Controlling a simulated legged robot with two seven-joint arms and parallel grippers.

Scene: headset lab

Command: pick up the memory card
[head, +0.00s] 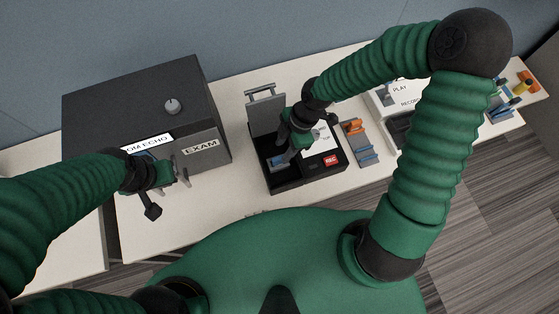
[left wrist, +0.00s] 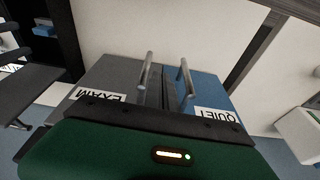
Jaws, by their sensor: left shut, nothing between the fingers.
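I cannot make out the memory card for certain. A small blue piece (head: 277,161) shows in the black open case (head: 308,184), right at the fingertips of my right gripper (head: 285,153). It is too small to tell whether it is the card or whether the fingers hold it. My right gripper points down into the left part of the case. My left gripper (head: 183,175) is shut and empty, in front of the dark cabinet (head: 140,95), near its panel marked EXAM (head: 201,146).
In the left wrist view, the grey EXAM panel (left wrist: 112,78) and a blue QUIET panel (left wrist: 208,92) carry metal handles. A blue-grey holder with orange parts (head: 359,143) stands right of the case. A white PLAY/RECORD unit (head: 394,93) is beyond it. The white table (head: 220,205) is bare in front.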

